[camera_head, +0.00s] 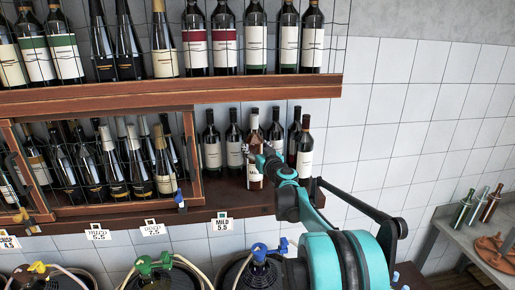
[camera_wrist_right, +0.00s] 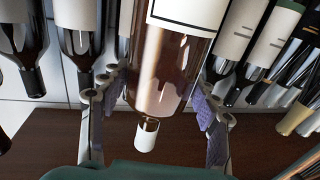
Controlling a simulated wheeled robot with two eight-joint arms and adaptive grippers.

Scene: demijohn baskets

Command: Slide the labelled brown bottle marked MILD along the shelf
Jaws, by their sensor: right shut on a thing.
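The brown bottle (camera_head: 254,176) with a white cap and pale label stands upright at the front of the lower shelf (camera_head: 245,205). I cannot read its label. In the right wrist view the bottle (camera_wrist_right: 166,65) appears upside down between the two fingers (camera_wrist_right: 155,112). My left gripper is in no view.
Several dark bottles (camera_head: 233,143) stand close behind and beside it. A wooden wire-fronted case (camera_head: 196,150) is to the left on the same shelf. An upper shelf (camera_head: 200,90) of bottles hangs above. Demijohns with blue and green caps (camera_head: 152,264) sit below.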

